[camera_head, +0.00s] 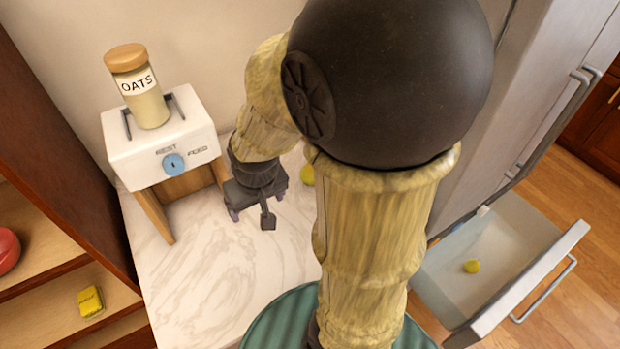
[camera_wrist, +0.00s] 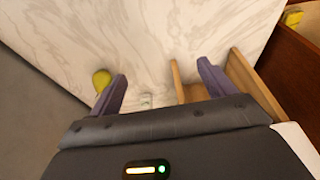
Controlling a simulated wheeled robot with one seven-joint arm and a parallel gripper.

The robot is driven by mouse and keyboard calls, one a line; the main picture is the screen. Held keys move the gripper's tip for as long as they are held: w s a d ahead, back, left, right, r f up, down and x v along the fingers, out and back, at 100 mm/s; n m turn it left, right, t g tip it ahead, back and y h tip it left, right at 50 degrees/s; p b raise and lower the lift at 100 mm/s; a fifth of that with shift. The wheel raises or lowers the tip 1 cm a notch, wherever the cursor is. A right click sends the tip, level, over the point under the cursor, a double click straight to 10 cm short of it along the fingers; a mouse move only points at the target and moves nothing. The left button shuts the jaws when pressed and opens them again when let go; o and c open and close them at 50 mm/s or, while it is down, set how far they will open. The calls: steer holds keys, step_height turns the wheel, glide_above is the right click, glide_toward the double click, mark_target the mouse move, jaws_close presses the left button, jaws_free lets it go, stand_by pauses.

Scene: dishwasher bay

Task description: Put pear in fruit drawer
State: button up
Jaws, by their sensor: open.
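A yellow-green fruit that looks like the pear (camera_head: 307,175) sits on the marble counter, partly hidden behind my arm. It also shows in the wrist view (camera_wrist: 102,80), just outside the left finger and apart from it. My gripper (camera_head: 250,217) is open and empty above the counter, to the left of the fruit in the head view; its two fingers show in the wrist view (camera_wrist: 162,70). An open drawer (camera_head: 540,262) stands out from the grey fridge at the right. A small round yellow-green fruit (camera_head: 471,266) lies inside it.
A white dispenser (camera_head: 140,150) with an oats jar (camera_head: 138,86) stands on a wooden stand (camera_head: 155,218) left of my gripper. A shelf at far left holds a yellow box (camera_head: 90,302) and a red object (camera_head: 7,250). The front counter is clear. A green round surface (camera_head: 275,325) lies below.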

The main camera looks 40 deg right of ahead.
steer(key=w+d+f+m+t+h+b, duration=0.1)
steer(key=w+d+f+m+b, duration=0.1)
steer(key=d+b, duration=0.7)
steer(key=w+d+f+m+h+b, duration=0.2)
steer(key=w+d+m+b, duration=0.2)
steer(key=d+b, duration=0.4)
steer(key=shift+d+m+t+b, duration=0.4)
steer(key=shift+b, duration=0.5)
steer(key=b+x, duration=0.1)
steer(key=x, duration=1)
steer(key=shift+d+f, duration=0.2)
steer(key=shift+w+d+f, duration=0.15)
steer(key=shift+w+f, duration=0.1)
steer(key=shift+f, duration=0.1)
steer(key=x, duration=0.2)
steer(key=b+x, duration=0.1)
steer(key=x, duration=0.2)
steer(key=shift+w, duration=0.35)
steer(key=shift+s, duration=0.15)
